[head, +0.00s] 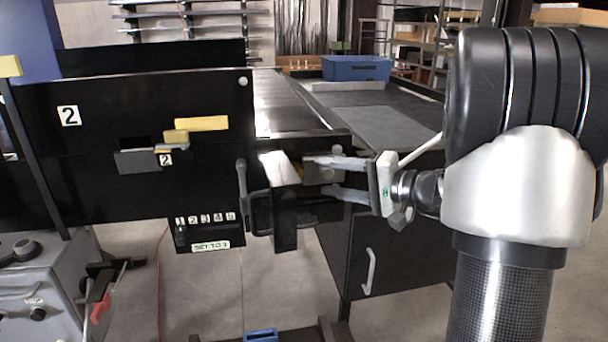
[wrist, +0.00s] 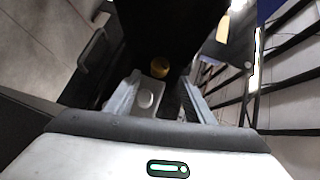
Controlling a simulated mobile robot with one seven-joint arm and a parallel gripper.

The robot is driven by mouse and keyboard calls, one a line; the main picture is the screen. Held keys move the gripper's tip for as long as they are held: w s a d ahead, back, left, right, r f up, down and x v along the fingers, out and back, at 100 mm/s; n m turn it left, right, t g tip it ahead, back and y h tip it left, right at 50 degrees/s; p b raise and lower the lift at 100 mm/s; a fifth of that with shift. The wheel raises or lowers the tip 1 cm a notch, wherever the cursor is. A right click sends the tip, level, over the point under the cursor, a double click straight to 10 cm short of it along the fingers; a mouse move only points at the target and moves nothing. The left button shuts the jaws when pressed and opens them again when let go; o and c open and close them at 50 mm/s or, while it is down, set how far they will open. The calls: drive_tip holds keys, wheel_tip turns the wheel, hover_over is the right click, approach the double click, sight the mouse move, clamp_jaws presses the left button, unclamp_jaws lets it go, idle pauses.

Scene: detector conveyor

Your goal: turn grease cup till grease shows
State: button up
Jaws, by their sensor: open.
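A small round brass-coloured piece, which looks like the grease cup (wrist: 159,67), shows in the wrist view against the dark machine body, just beyond my fingertips. Nearer, a grey plate with a pale round button (wrist: 146,99) lies between the fingers. My gripper (head: 316,177) points left at the end of the conveyor in the head view, its two fingers spread one above the other. It also shows in the wrist view (wrist: 158,88), open, with a finger on each side of the plate. I cannot tell whether a finger touches anything. No grease is discernible at this size.
The black conveyor side panel (head: 110,190) carries a yellow handle (head: 201,124) and a dial plate marked "SET TO 3" (head: 210,246). A dark upright lever (head: 242,182) stands left of my fingers. A black cabinet (head: 390,235) is close below my wrist. A blue box (head: 356,68) sits behind.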

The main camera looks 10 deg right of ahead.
sight(299, 174)
drive_tip(key=x, duration=0.7)
drive_tip(key=shift+w+a, duration=0.1)
drive_tip(key=shift+a, duration=0.05)
drive_tip(key=c, duration=1)
drive_tip(key=shift+f, duration=0.1)
drive_tip(key=shift+c, duration=0.2)
drive_tip(key=shift+f+b, duration=0.1)
drive_tip(key=shift+b, duration=0.25)
